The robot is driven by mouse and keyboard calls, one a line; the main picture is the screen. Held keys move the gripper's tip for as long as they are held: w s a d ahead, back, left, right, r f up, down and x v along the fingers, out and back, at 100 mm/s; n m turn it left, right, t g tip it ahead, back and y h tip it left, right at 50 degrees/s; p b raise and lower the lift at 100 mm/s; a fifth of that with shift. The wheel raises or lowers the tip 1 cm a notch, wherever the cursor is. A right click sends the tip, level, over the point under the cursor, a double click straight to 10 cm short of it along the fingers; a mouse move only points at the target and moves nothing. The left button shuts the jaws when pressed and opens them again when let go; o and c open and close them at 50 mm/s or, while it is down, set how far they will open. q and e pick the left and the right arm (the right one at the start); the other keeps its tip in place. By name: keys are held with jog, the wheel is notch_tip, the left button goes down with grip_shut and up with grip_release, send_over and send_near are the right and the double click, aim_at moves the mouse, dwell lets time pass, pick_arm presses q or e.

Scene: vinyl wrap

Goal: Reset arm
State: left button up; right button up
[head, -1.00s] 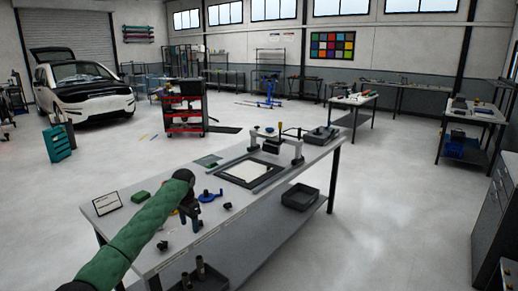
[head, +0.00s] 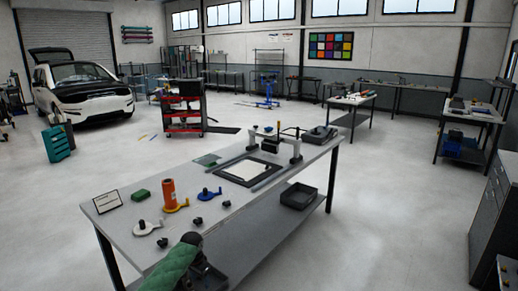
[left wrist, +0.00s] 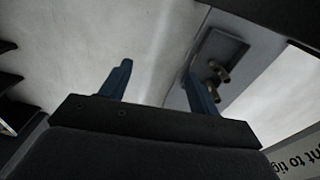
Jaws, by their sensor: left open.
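My left arm comes in at the bottom of the head view, with my left gripper (head: 205,278) low beside the table's front edge. Its fingers are small and dark there. In the left wrist view the left gripper (left wrist: 160,85) shows two blue fingers spread apart with nothing between them. The workbench (head: 240,217) carries an orange cylinder (head: 168,193), a yellow piece (head: 178,208), a blue piece (head: 210,192), a white round-based piece (head: 146,228) and small dark knobs. My right gripper is not in view.
A grey bin with cylinders (left wrist: 217,74) sits near the gripper in the left wrist view. A black bin (head: 298,196) is on the lower shelf. A frame fixture (head: 247,172) stands on the bench. Open floor (head: 390,220) lies to the right.

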pick_arm(q)
jog(key=s+d+f+n, duration=0.1)
jog(key=s+d+f, duration=0.1)
jog(key=s+f, duration=1.15)
jog(key=s+d+f+n, duration=0.1)
jog(key=s+d+f, duration=0.2)
jog(key=s+f, duration=1.1)
jog(key=s+f+n, duration=0.1)
jog(key=s+f, duration=0.4)
jog(key=s, duration=0.6)
jog(key=s+f+t, duration=0.1)
jog(key=s+f, duration=0.4)
jog(key=s, duration=0.6)
jog(key=s+f+n+b, duration=0.1)
jog(key=s+f, duration=0.4)
jog(key=s, duration=0.6)
jog(key=shift+s+a+f+n, duration=0.15)
jog(key=shift+a+f+n, duration=0.15)
jog(key=shift+a, duration=0.05)
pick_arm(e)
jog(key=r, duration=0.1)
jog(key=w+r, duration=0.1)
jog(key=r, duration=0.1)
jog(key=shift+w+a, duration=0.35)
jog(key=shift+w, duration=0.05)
